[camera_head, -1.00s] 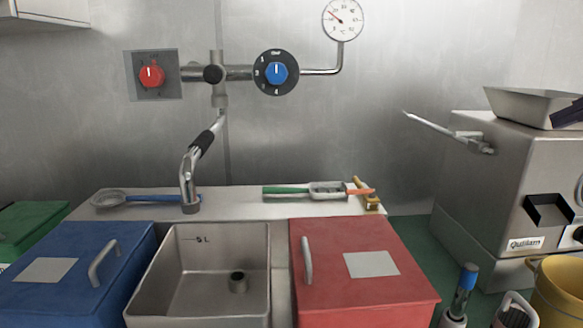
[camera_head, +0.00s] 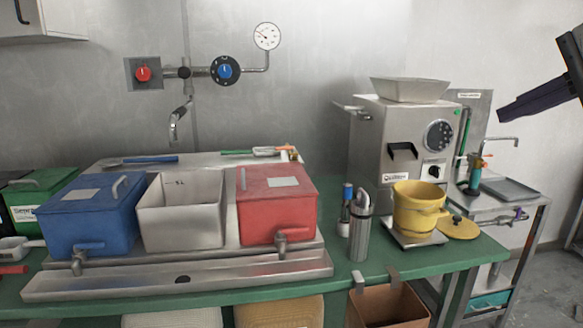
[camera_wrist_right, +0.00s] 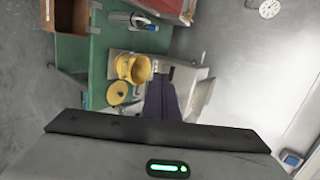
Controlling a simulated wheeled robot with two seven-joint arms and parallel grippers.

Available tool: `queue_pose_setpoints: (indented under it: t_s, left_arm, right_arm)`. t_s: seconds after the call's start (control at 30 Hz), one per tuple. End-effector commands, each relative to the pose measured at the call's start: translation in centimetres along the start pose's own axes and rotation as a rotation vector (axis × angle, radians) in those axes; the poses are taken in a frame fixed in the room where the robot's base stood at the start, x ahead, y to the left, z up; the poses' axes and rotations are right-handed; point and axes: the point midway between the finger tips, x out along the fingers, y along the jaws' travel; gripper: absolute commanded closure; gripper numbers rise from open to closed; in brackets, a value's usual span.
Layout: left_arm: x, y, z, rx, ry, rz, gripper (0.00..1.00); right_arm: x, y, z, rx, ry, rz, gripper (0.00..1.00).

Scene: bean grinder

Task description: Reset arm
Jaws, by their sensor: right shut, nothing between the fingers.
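My right gripper (camera_head: 510,111) is at the upper right of the head view, dark and pointing left, raised in the air to the right of the grinder (camera_head: 388,140). In the right wrist view its fingers (camera_wrist_right: 161,90) are together and empty. They overlap the grinder in that picture, with no contact visible. My left gripper is in neither current view.
On the green bench (camera_head: 470,252) stand a yellow pot (camera_head: 414,212), a metal flask (camera_head: 360,238), and blue (camera_head: 90,220) and red (camera_head: 277,215) lidded tanks beside an open steel basin (camera_head: 180,212). A steel side table (camera_head: 513,212) stands right.

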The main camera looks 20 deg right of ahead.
Motion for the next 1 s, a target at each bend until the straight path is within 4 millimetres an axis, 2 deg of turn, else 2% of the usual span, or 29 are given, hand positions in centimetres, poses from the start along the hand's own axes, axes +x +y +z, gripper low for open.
queue_pose_setpoints:
  t_s: [0.03, 0.13, 0.37, 0.47, 0.57, 0.67, 0.7, 0.77, 0.8, 0.87, 0.97, 1.0]
  left_arm:
    - [-0.1, 0.0, 0.4, -0.001, -0.007, 0.0, 0.25]
    - [-0.4, 0.1, 1.1, -0.004, -0.02, 0.001, 0.25]
    - [0.0, -0.1, 0.1, 0.0, -0.001, -0.003, 0.25]
    - [0.0, -0.2, -0.1, 0.0, 0.001, -0.003, 0.25]
    - [0.0, -0.2, -0.1, 0.0, 0.001, -0.003, 0.25]
    - [0.0, -0.2, 0.0, 0.0, 0.001, -0.003, 0.25]
    - [0.0, -0.2, 0.0, 0.0, 0.001, -0.003, 0.25]
    - [0.0, -0.2, 0.0, 0.0, 0.0, -0.003, 0.25]
    - [0.0, -0.1, 0.0, 0.0, 0.0, -0.003, 0.25]
    - [0.0, -0.1, 0.0, 0.0, -0.001, -0.003, 0.25]
    - [0.0, -0.1, 0.1, 0.0, -0.002, -0.002, 0.25]
    - [-0.1, -0.1, 0.2, 0.0, -0.003, -0.002, 0.25]
  right_arm:
    - [1.5, 0.6, 1.0, 0.022, -0.043, 0.013, 1.0]
    - [3.5, 1.1, 2.8, 0.072, -0.115, 0.02, 1.0]
    - [8.5, 3.1, 7.9, 0.237, -0.313, 0.057, 1.0]
    - [11.2, 4.6, 11.0, 0.36, -0.428, 0.091, 1.0]
    - [14.3, 6.9, 15.1, 0.561, -0.581, 0.151, 1.0]
    - [17.8, 10.4, 20.3, 0.92, -0.774, 0.261, 1.0]
    - [19.1, 11.8, 22.0, 1.099, -0.841, 0.312, 1.0]
    - [20.7, 14.1, 24.1, 1.38, -0.918, 0.391, 1.0]
    - [21.9, 15.7, 25.0, 1.577, -0.951, 0.443, 1.0]
    - [23.6, 18.4, 25.9, 1.885, -0.973, 0.517, 1.0]
    - [26.4, 24.4, 26.4, 2.429, -0.927, 0.623, 1.0]
    - [27.4, 27.3, 26.5, 2.651, -0.877, 0.654, 1.0]
